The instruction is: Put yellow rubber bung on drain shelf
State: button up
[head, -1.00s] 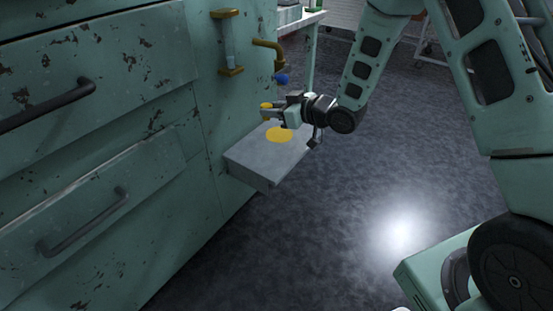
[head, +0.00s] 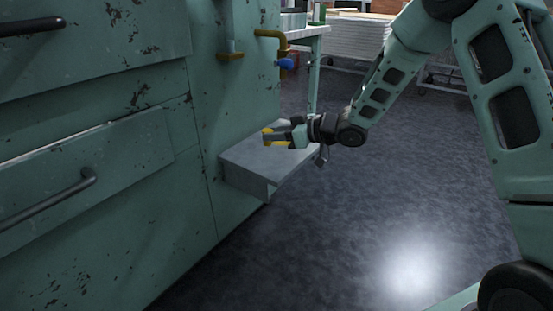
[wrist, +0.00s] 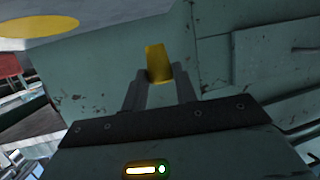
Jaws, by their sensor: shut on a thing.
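The yellow rubber bung (head: 267,131) is between the fingertips of my gripper (head: 273,138), which is shut on it. In the wrist view the bung (wrist: 158,63) stands out between the two grey fingers (wrist: 160,84). The grey drain shelf (head: 240,162) juts from the green cabinet side. In the head view my gripper is over the shelf's top; I cannot tell whether the bung touches it. A flat yellow disc (wrist: 38,26) shows on a grey surface in the wrist view, to the upper left of the bung.
A brass tap (head: 271,35) with a blue part (head: 286,63) is on the cabinet side above and behind the shelf. The green cabinet (head: 150,70) with drawer handles fills the left. Open dark floor (head: 360,210) lies right of the shelf.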

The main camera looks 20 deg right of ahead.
notch_tip(320, 180, down, 6)
jog(key=b, duration=0.3)
jog(key=shift+f, duration=0.15)
jog(key=o, duration=0.9)
jog(key=shift+o, duration=0.2)
